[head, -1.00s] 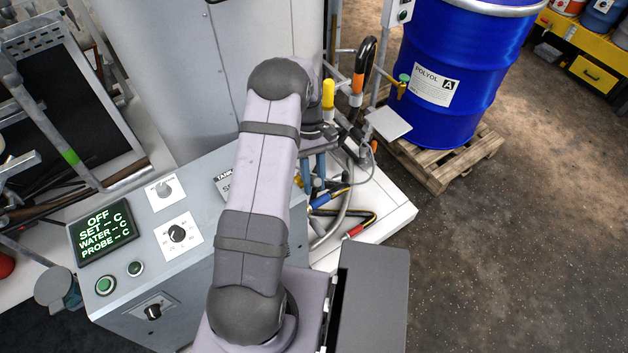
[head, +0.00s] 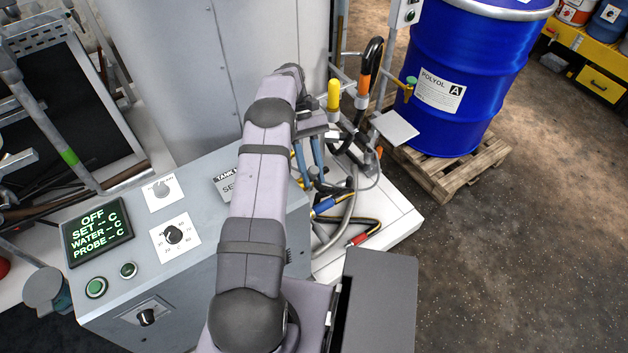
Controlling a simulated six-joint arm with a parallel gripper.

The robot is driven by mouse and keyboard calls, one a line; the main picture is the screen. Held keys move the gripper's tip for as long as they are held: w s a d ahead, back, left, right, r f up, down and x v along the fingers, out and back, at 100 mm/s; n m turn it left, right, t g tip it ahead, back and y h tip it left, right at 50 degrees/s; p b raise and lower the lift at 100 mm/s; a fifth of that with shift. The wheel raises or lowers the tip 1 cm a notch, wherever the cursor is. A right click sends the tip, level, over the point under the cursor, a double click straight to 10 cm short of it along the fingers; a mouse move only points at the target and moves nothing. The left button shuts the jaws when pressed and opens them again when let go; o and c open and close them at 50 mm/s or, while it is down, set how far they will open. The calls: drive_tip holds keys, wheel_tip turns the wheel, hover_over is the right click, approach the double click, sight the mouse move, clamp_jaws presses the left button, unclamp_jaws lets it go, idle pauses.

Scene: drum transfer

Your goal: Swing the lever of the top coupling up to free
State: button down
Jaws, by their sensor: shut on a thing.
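My gripper (head: 316,122) is beyond my forearm, among the hoses and couplings beside the grey cabinet, and is only partly seen. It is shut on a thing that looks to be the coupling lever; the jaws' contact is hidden. A yellow upright grip (head: 334,96) with a pale collar stands just right of my gripper; I cannot tell if it is part of that lever. The body of the top coupling is hidden behind my arm and gripper.
A blue drum (head: 462,55) stands on a wooden pallet (head: 447,178) further right. The control box (head: 200,262) is left of my arm. Open floor lies at the right.

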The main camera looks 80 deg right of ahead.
drive_tip(key=shift+w+d+g+b, duration=0.2)
drive_tip(key=shift+g+b, duration=0.1)
drive_tip(key=shift+b, duration=0.15)
drive_tip(key=shift+r, duration=0.1)
drive_tip(key=c, duration=1.8)
unclamp_jaws()
drive_tip(key=shift+o, duration=0.2)
drive_tip(key=shift+r, duration=0.1)
drive_tip(key=shift+r, duration=0.6)
wheel_tip(320, 180, up, 7)
drive_tip(key=shift+f+p, duration=0.2)
drive_tip(key=shift+p, duration=0.85)
drive_tip(key=shift+r+p, duration=1)
